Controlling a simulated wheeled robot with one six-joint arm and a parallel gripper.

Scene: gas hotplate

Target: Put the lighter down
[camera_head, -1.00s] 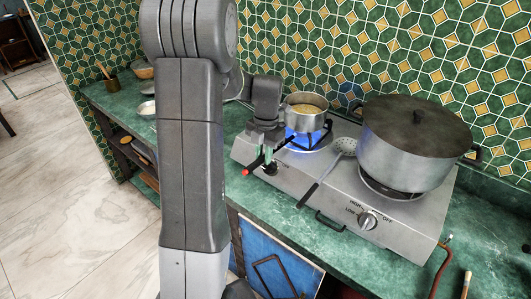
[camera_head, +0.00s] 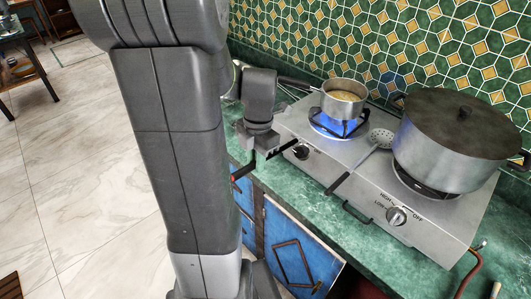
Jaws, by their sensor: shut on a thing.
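My gripper (camera_head: 264,153) is shut on the lighter (camera_head: 243,172), a thin black stick with a red end. The red end sticks out at lower left, and a dark rod reaches right past the jaws toward the hotplate; the middle is hidden by my gripper. The lighter is held near the counter's front edge, left of the gas hotplate (camera_head: 360,188). The blue flame (camera_head: 325,124) burns on the left burner under a small saucepan (camera_head: 343,103).
A large lidded pot (camera_head: 447,150) stands on the right burner. A skimmer (camera_head: 379,138) lies across the hotplate between the burners. Green counter (camera_head: 310,198) is bare along the front. The knobs (camera_head: 397,216) face forward. Blue cabinet doors (camera_head: 290,250) are below.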

